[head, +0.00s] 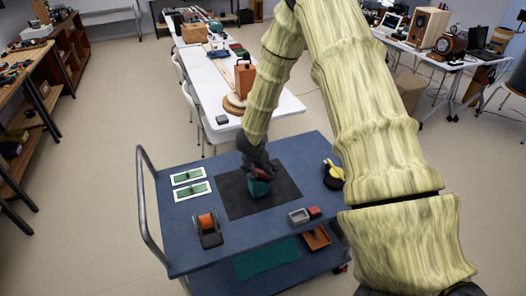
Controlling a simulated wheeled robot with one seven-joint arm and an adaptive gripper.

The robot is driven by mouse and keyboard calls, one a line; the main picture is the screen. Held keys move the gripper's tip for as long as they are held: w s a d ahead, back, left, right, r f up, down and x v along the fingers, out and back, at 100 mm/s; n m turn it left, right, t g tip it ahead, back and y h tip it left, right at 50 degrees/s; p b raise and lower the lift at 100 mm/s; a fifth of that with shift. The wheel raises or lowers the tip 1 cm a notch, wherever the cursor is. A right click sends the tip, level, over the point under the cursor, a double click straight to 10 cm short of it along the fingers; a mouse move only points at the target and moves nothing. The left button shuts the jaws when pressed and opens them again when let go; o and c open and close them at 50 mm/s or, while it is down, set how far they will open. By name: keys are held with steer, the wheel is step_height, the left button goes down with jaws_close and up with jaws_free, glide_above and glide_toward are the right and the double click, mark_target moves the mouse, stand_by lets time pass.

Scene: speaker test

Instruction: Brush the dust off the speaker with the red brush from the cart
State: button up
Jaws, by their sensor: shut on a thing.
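My gripper (259,174) is low over the dark mat on the cart, with its fingers closed around a small red piece (262,175) that looks like the red brush. The fingers cover most of it. Directly below is a small teal box-like thing (259,189) on the mat; it may be the speaker. The red piece seems to be at its top, but I cannot tell if they touch. Dust is too small to see. A wooden speaker (427,27) stands on the far right table.
The blue cart (172,233) carries a dark mat (234,205), white-framed green cards (188,176), an orange-and-black tape dispenser (207,229), a grey tray (299,216) with a red block (315,212) beside it, and a black-and-yellow item (333,178). A white table (268,108) stands behind.

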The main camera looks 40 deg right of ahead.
steer(key=r+p, duration=0.2)
steer(key=r, duration=0.1)
steer(key=r+p, duration=0.1)
steer(key=shift+s+d+r+p, duration=0.15)
steer(key=shift+d+r+p, duration=0.1)
steer(key=shift+p, duration=0.05)
step_height(320, 180, up, 3)
steer(key=p, duration=0.3)
steer(key=shift+a+p, duration=0.1)
steer(key=shift+p, duration=0.25)
